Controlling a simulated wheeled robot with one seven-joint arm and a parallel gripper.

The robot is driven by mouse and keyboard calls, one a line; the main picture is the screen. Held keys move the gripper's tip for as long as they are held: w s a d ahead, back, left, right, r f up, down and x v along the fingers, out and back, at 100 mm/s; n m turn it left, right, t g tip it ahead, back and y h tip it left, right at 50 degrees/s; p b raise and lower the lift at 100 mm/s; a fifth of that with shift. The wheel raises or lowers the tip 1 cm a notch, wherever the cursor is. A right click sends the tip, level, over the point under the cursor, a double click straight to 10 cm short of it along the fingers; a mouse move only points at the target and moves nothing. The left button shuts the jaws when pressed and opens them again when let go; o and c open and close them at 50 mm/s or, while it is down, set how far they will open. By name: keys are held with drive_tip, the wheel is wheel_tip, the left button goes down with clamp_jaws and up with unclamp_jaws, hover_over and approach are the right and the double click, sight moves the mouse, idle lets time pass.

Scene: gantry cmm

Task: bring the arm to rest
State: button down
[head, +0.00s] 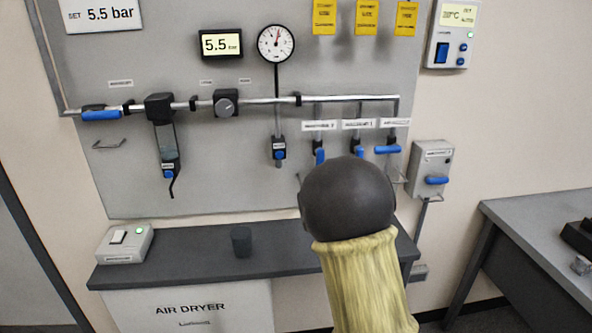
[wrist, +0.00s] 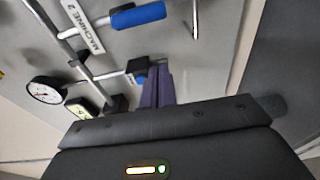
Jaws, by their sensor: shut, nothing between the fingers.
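My gripper (wrist: 160,84) shows in the wrist view, with its dark fingers together and nothing between them. Another blue handle (wrist: 139,16) is above, beside a label reading MACHINE 2. In the head view my arm, with a dark rounded joint and yellow sleeve, reaches up in front of the panel's lower right and hides my gripper.
The grey panel (head: 200,70) carries pipes, a dial gauge (head: 276,43) and a 5.5 bar display (head: 220,44). Below, a dark shelf (head: 190,265) bears a switch box (head: 125,243) and a dark cup (head: 241,242). A blue-handled box (head: 431,168) and a grey table (head: 535,225) are right.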

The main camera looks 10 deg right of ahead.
drive_tip(key=s+f+m+g+h+p, duration=0.1)
drive_tip(key=s+m+g+p, duration=0.3)
drive_tip(key=s, duration=1.2)
drive_tip(key=s+d+f+m+g+h+p, duration=0.1)
drive_tip(key=s+f+m+g+p, duration=0.2)
drive_tip(key=s+m+g, duration=0.7)
drive_tip(key=s+m+p, duration=0.1)
drive_tip(key=s+m, duration=0.4)
drive_tip(key=s, duration=0.1)
drive_tip(key=shift+s+d+m+g+p, duration=0.25)
drive_tip(key=shift+s+m+g+p, duration=0.05)
drive_tip(key=shift+s+g+p, duration=0.1)
drive_tip(key=shift+f, duration=0.1)
drive_tip(key=shift+w, duration=0.1)
